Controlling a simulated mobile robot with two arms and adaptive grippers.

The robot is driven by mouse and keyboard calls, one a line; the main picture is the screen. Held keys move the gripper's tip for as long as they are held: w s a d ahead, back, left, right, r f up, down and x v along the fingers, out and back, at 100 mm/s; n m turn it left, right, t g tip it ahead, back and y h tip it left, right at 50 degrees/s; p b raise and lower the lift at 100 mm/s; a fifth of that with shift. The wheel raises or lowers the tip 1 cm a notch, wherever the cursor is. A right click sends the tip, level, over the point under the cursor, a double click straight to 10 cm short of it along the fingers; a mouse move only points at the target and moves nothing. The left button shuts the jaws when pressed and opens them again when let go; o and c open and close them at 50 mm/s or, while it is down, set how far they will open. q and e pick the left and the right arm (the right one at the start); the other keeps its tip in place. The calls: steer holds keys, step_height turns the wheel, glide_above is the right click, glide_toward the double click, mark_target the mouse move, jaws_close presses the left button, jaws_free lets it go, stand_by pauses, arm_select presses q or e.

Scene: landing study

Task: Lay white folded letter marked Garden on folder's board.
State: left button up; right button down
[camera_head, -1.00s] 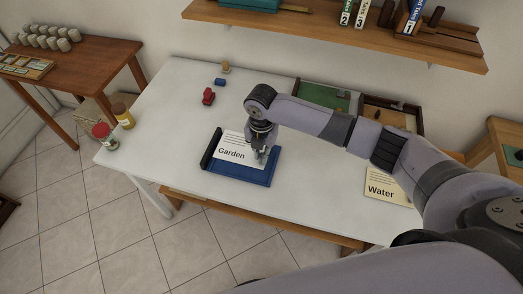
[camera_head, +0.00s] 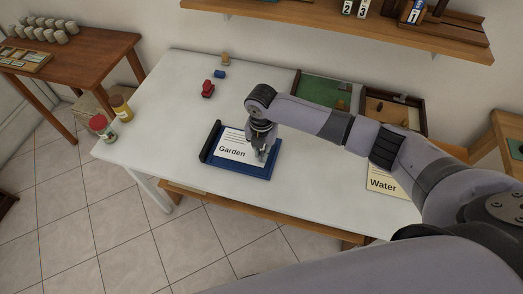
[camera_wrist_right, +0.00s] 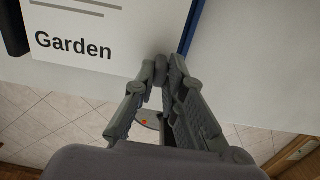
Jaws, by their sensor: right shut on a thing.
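The white folded letter marked Garden (camera_head: 236,141) lies over the blue folder's board (camera_head: 247,172) in the head view, its text facing up. Its left edge is near the folder's dark raised side (camera_head: 210,141). My right gripper (camera_head: 262,154) is shut on the letter's right-hand edge. In the right wrist view the letter (camera_wrist_right: 85,25) reaches up to my closed fingertips (camera_wrist_right: 165,68), with a strip of the blue folder (camera_wrist_right: 190,28) beside it. I cannot tell whether the letter touches the board all over. My left gripper is out of view.
A cream letter marked Water (camera_head: 382,183) lies to the right, partly behind my arm. A green-lined tray (camera_head: 322,92) and a brown tray (camera_head: 385,112) stand at the back. The white table (camera_head: 165,130) is clear around the folder.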

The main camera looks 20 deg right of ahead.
steer(key=shift+f+b, duration=0.8)
steer(key=shift+f, duration=0.6)
steer(key=shift+f, duration=0.1)
steer(key=shift+f, duration=0.45)
steer(key=c, duration=1.6)
jaws_free()
step_height(320, 180, up, 9)
steer(key=p, duration=0.8)
steer(key=shift+r, duration=0.1)
